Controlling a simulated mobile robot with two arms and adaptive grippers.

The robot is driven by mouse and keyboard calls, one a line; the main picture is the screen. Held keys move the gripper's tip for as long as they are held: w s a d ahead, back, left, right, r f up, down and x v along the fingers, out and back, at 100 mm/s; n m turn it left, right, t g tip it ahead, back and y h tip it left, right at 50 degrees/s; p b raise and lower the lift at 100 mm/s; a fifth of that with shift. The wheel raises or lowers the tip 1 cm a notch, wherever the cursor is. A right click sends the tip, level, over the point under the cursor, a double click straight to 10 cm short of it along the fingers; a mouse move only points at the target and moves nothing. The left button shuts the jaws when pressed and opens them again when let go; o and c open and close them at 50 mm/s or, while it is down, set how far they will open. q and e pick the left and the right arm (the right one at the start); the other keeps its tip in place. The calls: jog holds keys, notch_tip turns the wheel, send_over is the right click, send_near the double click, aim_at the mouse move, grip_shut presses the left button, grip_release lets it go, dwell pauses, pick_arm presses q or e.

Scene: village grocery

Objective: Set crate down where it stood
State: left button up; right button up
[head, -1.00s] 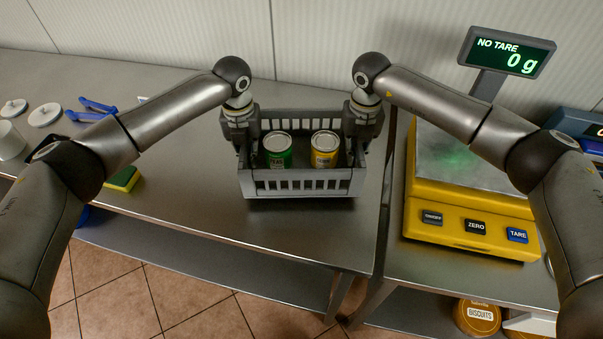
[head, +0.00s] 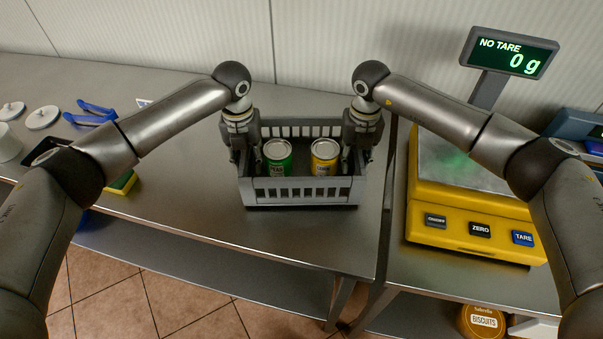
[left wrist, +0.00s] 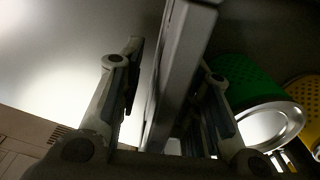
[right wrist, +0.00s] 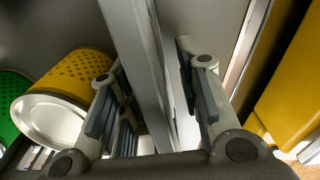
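The grey slatted crate (head: 300,195) stands upright on the metal counter, close to its right end. A green can (head: 278,158) and a yellow can (head: 325,157) stand inside it. My left gripper (head: 242,150) is at the crate's left end wall, and my right gripper (head: 358,150) is at the right end wall. In the left wrist view, the fingers (left wrist: 170,95) stand apart on either side of the wall, with gaps showing. In the right wrist view, the fingers (right wrist: 155,95) also straddle the wall with gaps. The crate's underside is hidden.
A yellow scale (head: 470,235) stands on the adjoining counter to the right, its display (head: 513,53) reading 0 g. White lids (head: 42,117), blue-handled pliers (head: 97,112) and a green-yellow sponge (head: 122,182) lie to the left. The counter between sponge and crate is clear.

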pick_arm(q)
notch_tip(320, 180, up, 11)
jog(key=shift+r, duration=0.1)
pick_arm(e)
jog(key=shift+r, duration=0.35)
notch_tip(320, 180, up, 11)
jog(key=shift+r, duration=0.2)
dwell(0.5)
